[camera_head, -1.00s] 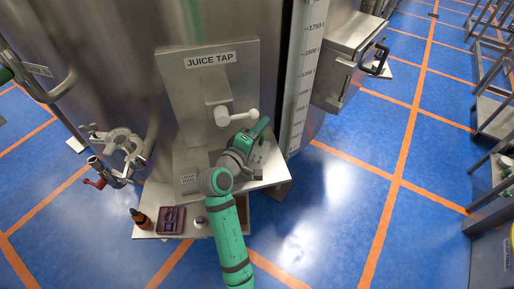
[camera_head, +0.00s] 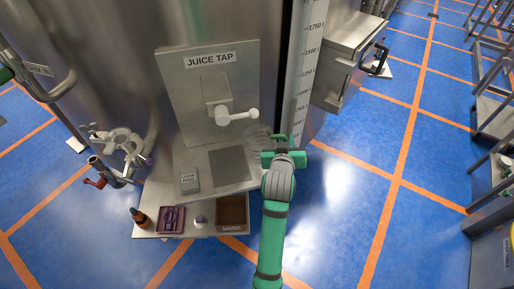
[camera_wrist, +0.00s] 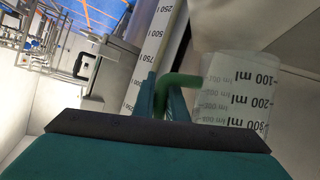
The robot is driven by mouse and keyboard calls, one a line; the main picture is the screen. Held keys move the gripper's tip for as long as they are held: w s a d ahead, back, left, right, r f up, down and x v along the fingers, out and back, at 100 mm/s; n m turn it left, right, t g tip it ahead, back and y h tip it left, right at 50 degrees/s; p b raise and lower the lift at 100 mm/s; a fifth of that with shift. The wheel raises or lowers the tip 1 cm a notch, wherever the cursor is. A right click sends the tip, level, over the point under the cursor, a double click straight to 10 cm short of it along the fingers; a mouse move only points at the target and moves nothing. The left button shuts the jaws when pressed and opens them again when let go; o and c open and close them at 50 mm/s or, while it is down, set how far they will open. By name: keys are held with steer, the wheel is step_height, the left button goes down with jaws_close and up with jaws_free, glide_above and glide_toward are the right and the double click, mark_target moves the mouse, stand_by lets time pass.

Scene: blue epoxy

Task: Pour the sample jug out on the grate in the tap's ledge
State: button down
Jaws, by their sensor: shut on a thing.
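My gripper (camera_head: 283,158) is at the right edge of the tap's ledge (camera_head: 199,157). It is shut on the green handle (camera_wrist: 182,80) of the sample jug. The jug (camera_head: 258,143) is clear and faint in the head view, just left of the gripper, over the ledge's right part. In the wrist view the jug (camera_wrist: 238,92) shows its ml marks right of the fingers. I cannot tell its tilt or contents. The dark grey grate (camera_head: 230,166) is bare, left of the jug.
The juice tap (camera_head: 222,116) sticks out above the ledge, its white handle pointing right. A small grey block (camera_head: 189,181) stands at the ledge's left. A lower shelf holds a brown bottle (camera_head: 140,217), a purple tray (camera_head: 171,228) and a brown box (camera_head: 232,228). Open floor lies right.

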step_height(320, 180, down, 3)
steer(key=shift+w+a+r+m+y, duration=0.1)
steer(key=shift+a+m+y, duration=0.05)
steer(key=shift+m+y, duration=0.55)
steer(key=s+d+r, duration=0.1)
steer(key=d+r, duration=0.3)
steer(key=d, duration=0.1)
steer(key=shift+d, duration=0.4)
